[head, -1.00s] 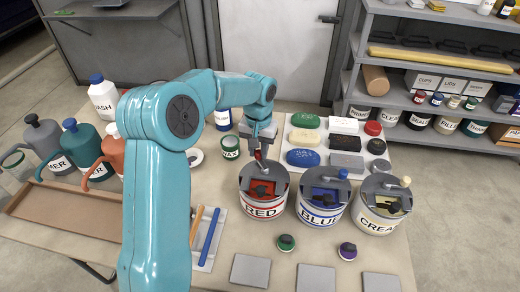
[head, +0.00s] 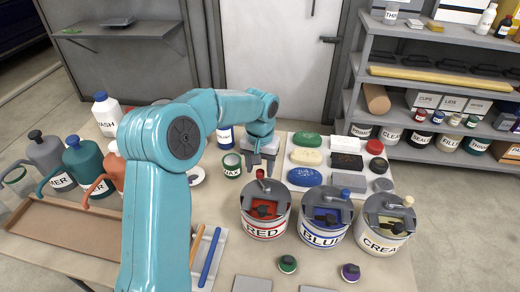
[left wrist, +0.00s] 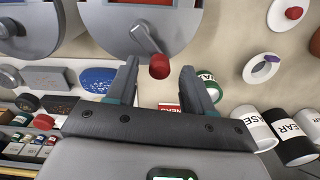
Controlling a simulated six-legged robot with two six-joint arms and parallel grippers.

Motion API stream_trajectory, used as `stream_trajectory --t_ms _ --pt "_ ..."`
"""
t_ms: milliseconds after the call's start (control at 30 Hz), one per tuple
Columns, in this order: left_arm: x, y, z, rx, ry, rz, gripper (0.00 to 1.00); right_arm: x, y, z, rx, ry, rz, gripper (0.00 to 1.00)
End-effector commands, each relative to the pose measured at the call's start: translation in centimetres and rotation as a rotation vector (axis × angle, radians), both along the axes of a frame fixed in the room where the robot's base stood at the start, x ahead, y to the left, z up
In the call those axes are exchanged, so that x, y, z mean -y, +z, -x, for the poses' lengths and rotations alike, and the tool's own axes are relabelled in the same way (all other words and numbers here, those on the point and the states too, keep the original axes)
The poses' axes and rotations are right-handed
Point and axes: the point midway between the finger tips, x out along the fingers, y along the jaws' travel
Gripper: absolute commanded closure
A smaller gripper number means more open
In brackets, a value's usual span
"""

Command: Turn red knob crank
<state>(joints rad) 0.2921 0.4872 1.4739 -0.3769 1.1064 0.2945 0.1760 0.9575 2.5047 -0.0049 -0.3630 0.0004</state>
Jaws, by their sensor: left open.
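The RED can (head: 265,225) stands on the table with a grey lid and a crank ending in a red knob (head: 260,174). My left gripper (head: 262,168) is open, pointing down at the back edge of this can, by the knob. In the left wrist view the red knob (left wrist: 159,66) lies between the left gripper's (left wrist: 159,70) two fingertips, with a visible gap on each side. The crank arm (left wrist: 146,37) runs from the knob to the lid. The fingers do not appear to touch the knob. My right gripper is not in view.
The BLUE can (head: 325,232) and CREAM can (head: 384,238) stand close on the right. A green-lidded WAX tin (head: 232,166) stands left of the gripper. Sponges and blocks (head: 305,157) lie behind. Brushes (head: 210,257) and jugs (head: 85,163) are left. Shelves (head: 440,90) stand at back right.

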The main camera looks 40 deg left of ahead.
Motion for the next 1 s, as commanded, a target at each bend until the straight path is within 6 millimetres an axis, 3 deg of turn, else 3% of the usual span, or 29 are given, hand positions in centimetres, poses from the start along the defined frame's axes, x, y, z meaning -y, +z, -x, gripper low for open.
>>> stream_trajectory --t_ms 500,700,1000 --pt "0.0 12.6 -0.1 0.002 -0.001 0.000 0.48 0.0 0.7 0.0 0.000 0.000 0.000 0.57" --pt "0.0 14.9 0.0 0.000 -0.001 0.001 0.48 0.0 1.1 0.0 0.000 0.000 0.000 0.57" --pt "0.0 15.3 0.0 -0.002 -0.001 0.001 0.48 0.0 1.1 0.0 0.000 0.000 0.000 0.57"
